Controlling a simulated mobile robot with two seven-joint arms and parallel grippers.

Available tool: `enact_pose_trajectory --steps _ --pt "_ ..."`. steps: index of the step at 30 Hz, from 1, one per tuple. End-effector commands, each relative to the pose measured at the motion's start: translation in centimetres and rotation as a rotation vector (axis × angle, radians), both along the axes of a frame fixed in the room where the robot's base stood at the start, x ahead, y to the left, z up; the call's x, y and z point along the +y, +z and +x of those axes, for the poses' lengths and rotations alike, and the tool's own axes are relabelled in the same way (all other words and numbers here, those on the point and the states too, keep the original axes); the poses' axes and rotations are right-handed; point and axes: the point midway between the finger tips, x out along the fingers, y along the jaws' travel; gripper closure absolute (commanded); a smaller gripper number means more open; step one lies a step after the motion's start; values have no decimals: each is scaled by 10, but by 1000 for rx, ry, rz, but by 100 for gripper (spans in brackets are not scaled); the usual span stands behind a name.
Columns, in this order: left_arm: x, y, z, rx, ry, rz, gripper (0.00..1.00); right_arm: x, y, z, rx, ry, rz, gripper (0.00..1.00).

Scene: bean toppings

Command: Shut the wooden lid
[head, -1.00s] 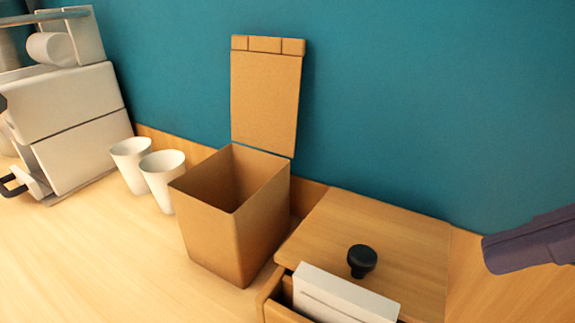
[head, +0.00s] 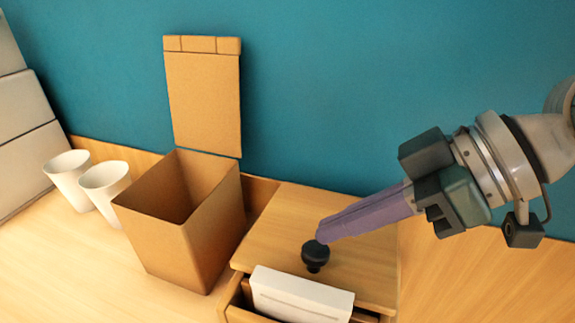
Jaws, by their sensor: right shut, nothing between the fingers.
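A flat wooden lid (head: 350,265) with a round black knob (head: 316,257) lies on a low wooden box (head: 236,287) at the lower middle. The lid covers the back part, and the front part is open. A white block (head: 300,294) sticks up out of that opening, in front of the lid. My right gripper (head: 321,236) reaches in from the right with its purple fingers together and empty. Its tips are just behind and above the knob in the picture; I cannot tell whether they touch it. My left gripper is not in view.
A tall brown bin (head: 165,235) stands left of the wooden box, its brown flap (head: 203,100) upright against the teal wall. Two white cups (head: 106,186) and a grey-white machine (head: 22,150) are farther left. The counter on the right is clear.

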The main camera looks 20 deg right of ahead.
Motion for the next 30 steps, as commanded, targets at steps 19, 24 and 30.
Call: enact_pose_trajectory --steps 19,24,30 --pt "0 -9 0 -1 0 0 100 3 -26 -3 0 1 1 100" --pt "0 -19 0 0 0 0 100 5 -40 -5 0 1 2 100" --pt "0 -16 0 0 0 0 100 4 -39 -6 3 2 0 100"
